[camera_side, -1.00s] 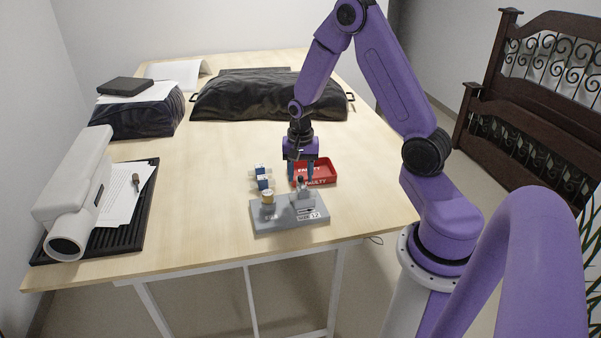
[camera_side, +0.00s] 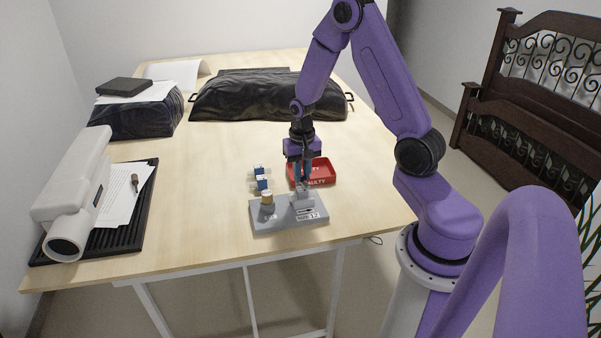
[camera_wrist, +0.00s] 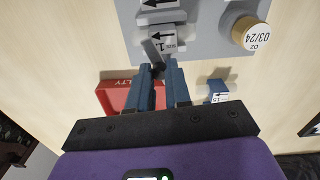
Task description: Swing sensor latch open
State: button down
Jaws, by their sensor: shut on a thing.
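The grey fixture block (camera_side: 283,226) stands near the table's front edge, with a label reading 12 on its front. A small latch (camera_side: 303,189) rises from the right part of the block. In the wrist view its grey lever (camera_wrist: 151,50) stands tilted over a label with an arrow. My gripper (camera_side: 301,182) points down over it, its blue fingers (camera_wrist: 159,72) shut on the latch's dark end, which they mostly hide. A round sensor with a tan rim (camera_side: 267,199) sits on the block's left part; its white top (camera_wrist: 258,38) reads O2 03/24.
A red tray marked FAULTY (camera_side: 323,177) lies just behind the block, close to my gripper. Small blue-and-white parts (camera_side: 261,183) lie to its left. A white device (camera_side: 75,205) and papers lie farther left on a black mat (camera_side: 138,233).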

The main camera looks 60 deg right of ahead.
jog(key=n, duration=0.3)
jog(key=shift+s+d+n, duration=0.1)
jog(key=shift+d+n, duration=0.25)
jog(key=shift+n, duration=0.05)
jog(key=n, duration=0.3)
jog(key=shift+d+n, duration=0.3)
jog(key=n, duration=0.4)
jog(key=d+n, duration=0.1)
jog(key=n, duration=0.1)
jog(key=shift+w, duration=0.3)
jog(key=c, duration=1.1)
grip_release()
jog(key=shift+o, duration=0.2)
notch_tip(320, 180, up, 18)
jog(key=shift+f, duration=0.25)
jog(key=shift+a, duration=0.1)
